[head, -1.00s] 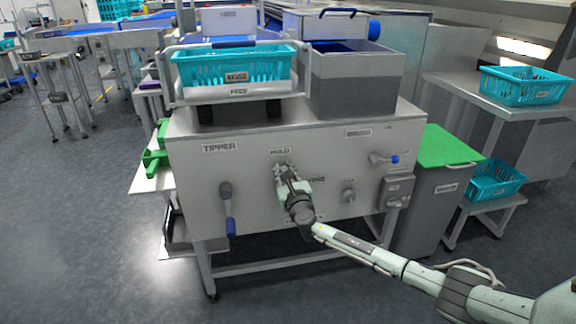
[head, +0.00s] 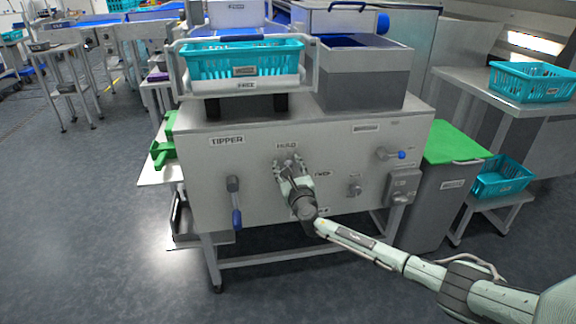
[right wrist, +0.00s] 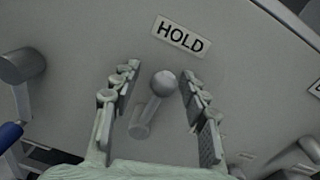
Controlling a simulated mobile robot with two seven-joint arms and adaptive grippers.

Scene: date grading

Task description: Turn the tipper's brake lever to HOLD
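The tipper's grey front panel (head: 255,195) faces me. A HOLD label (head: 287,146) sits above my right gripper (head: 290,170), and shows large in the right wrist view (right wrist: 180,33). There the brake lever, with its round grey knob (right wrist: 163,84), slants up from its pivot toward the label. My right gripper (right wrist: 160,92) is open, with its fingers either side of the knob. A gap shows on the left; the knob is close to the right finger, and contact cannot be told. In the head view the gripper hides the lever. My left gripper is out of view.
A blue-handled lever (head: 235,203) hangs on the panel's left. A teal crate (head: 222,62) sits on top. A green-lidded bin (head: 447,145) stands at right.

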